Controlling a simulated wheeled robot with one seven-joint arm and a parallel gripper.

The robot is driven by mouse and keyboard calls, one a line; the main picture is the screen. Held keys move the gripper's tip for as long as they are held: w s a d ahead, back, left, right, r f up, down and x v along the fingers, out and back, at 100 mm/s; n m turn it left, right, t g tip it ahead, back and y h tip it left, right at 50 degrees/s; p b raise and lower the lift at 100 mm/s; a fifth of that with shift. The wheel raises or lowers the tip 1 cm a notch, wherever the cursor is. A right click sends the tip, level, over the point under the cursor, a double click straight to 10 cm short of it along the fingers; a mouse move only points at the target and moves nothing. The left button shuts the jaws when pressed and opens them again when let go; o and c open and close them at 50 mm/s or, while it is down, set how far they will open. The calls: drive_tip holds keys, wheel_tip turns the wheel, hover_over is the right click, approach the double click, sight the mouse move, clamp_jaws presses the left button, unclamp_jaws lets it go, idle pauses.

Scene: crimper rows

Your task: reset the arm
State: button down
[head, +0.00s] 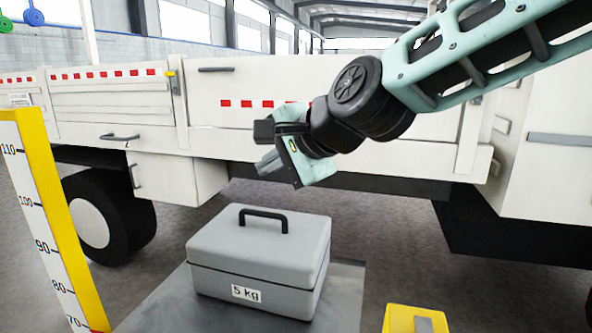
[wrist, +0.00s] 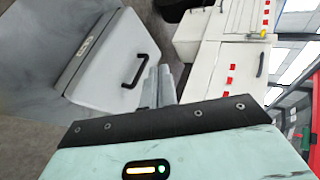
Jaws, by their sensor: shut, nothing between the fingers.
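My gripper (head: 268,163) is in the head view at the end of my arm, which reaches in from the upper right. It hangs in the air above a grey case (head: 255,262) with a black handle and a "5 kg" label. In the wrist view the fingers of my gripper (wrist: 159,84) are together and empty. The case also shows in the wrist view (wrist: 100,60), left of the fingers, with its handle near them. The gripper and the case look apart.
The case stands on a grey platform (head: 160,305). A white truck (head: 110,100) with red marks stands behind. A yellow-edged height scale (head: 50,220) stands at the left. A yellow object (head: 415,320) is at the lower right. Grey floor (head: 400,250) lies between.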

drive_tip(key=s+d+f+n+g+h+p, duration=0.2)
drive_tip(key=s+d+n+g+h+p, duration=0.2)
drive_tip(key=s+d+n, duration=0.4)
drive_tip(key=s+d+f+n+g+h+p, duration=0.3)
drive_tip(key=s+d+n+p, duration=0.4)
drive_tip(key=s, duration=1.1)
drive_tip(key=d+n, duration=0.1)
drive_tip(key=d, duration=0.2)
drive_tip(key=shift+d+g+h, duration=0.3)
drive_tip(key=shift+g+h, duration=0.1)
drive_tip(key=c, duration=2.1)
unclamp_jaws()
drive_tip(key=shift+r, duration=0.1)
drive_tip(key=shift+c, duration=0.2)
